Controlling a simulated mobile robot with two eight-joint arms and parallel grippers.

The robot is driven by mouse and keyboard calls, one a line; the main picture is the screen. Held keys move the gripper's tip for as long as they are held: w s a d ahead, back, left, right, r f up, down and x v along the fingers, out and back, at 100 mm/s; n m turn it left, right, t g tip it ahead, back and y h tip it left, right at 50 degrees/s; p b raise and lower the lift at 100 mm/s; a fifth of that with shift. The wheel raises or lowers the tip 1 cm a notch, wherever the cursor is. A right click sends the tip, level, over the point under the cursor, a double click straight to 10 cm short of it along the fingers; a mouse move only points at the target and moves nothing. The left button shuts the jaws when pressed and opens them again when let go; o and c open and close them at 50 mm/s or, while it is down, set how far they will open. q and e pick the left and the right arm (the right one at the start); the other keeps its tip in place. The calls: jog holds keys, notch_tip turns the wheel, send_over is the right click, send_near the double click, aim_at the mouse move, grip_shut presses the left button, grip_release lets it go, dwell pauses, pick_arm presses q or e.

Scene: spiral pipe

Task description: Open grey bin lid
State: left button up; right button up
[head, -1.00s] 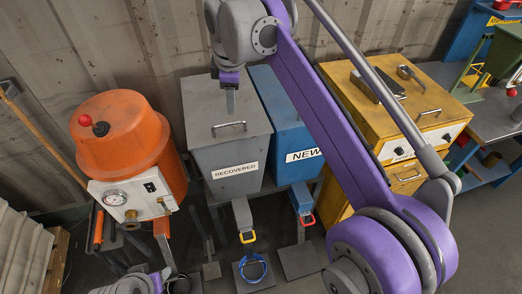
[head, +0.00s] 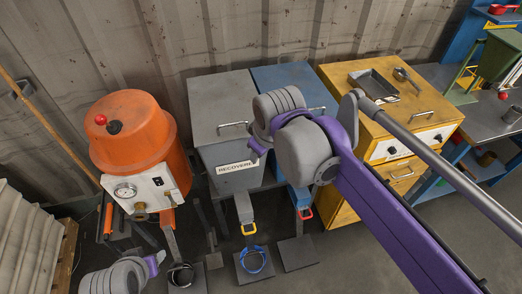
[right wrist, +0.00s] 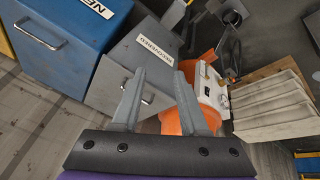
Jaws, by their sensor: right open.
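The grey bin (head: 207,150), labelled RECOVERED, stands against the wall with its lid (head: 215,95) shut. The lid's metal bar handle (head: 233,124) is near its front edge. In the right wrist view the grey lid (right wrist: 108,85) and its handle (right wrist: 147,97) lie beyond my right gripper (right wrist: 160,85). Its two fingers are spread and hold nothing; the handle shows between them in the picture. In the head view my right arm's wrist covers the lid's right side and hides the fingers. My left gripper (head: 157,262) is low at the left, its jaws unclear.
A blue bin (head: 290,75) stands right beside the grey one. An orange machine (head: 130,130) stands to its left. A yellow cabinet (head: 370,125) with a tray on top is farther right.

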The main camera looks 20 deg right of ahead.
jog(key=shift+s+f, duration=0.15)
jog(key=shift+s, duration=0.05)
dwell(0.4)
